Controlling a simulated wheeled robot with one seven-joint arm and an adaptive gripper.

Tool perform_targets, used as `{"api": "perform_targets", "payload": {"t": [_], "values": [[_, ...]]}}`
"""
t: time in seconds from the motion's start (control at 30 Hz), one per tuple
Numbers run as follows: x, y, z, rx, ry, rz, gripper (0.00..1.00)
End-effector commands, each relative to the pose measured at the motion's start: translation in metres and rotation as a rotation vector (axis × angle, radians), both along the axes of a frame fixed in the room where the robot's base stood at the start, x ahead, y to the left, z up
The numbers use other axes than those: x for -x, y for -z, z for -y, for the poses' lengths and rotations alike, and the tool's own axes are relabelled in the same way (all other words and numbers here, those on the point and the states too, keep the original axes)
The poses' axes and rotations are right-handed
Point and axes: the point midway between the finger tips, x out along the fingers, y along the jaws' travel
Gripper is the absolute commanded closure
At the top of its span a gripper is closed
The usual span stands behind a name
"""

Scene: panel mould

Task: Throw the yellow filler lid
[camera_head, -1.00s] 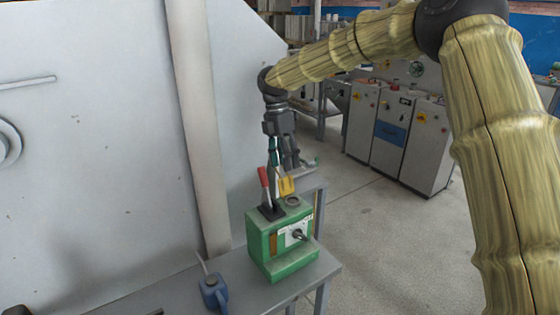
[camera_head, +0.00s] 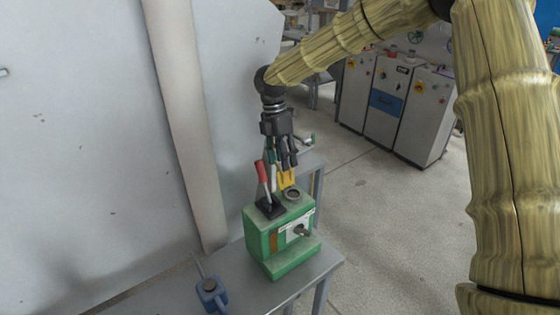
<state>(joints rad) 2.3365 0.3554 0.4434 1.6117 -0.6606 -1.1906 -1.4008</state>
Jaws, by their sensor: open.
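The yellow filler lid (camera_head: 286,179) stands raised at the back of the filler opening (camera_head: 293,194) on top of a green machine box (camera_head: 262,235). My gripper (camera_head: 284,166) points down just above and behind the lid. Its dark fingers are open and overlap the lid's upper edge in the picture. I cannot tell whether they touch it.
A red-handled lever (camera_head: 262,172) on a black base stands close left of the lid, with a teal-handled one (camera_head: 271,155) beside the fingers. A blue oil can (camera_head: 212,295) sits on the grey bench (camera_head: 255,289). A large pale panel (camera_head: 80,130) fills the left.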

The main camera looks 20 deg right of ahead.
Motion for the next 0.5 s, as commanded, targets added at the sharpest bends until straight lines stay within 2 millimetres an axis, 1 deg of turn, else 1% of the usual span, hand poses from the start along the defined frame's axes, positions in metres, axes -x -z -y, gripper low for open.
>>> {"api": "perform_targets", "payload": {"t": [0.1, 0.23, 0.37, 0.5], "values": [[-0.016, 0.024, 0.000, 0.002, 0.001, -0.017, 0.52], [-0.026, 0.043, -0.001, 0.003, -0.003, -0.029, 0.52], [-0.028, 0.050, 0.000, 0.003, -0.003, -0.030, 0.52], [-0.024, 0.049, 0.001, 0.003, -0.002, -0.023, 0.52]]}}
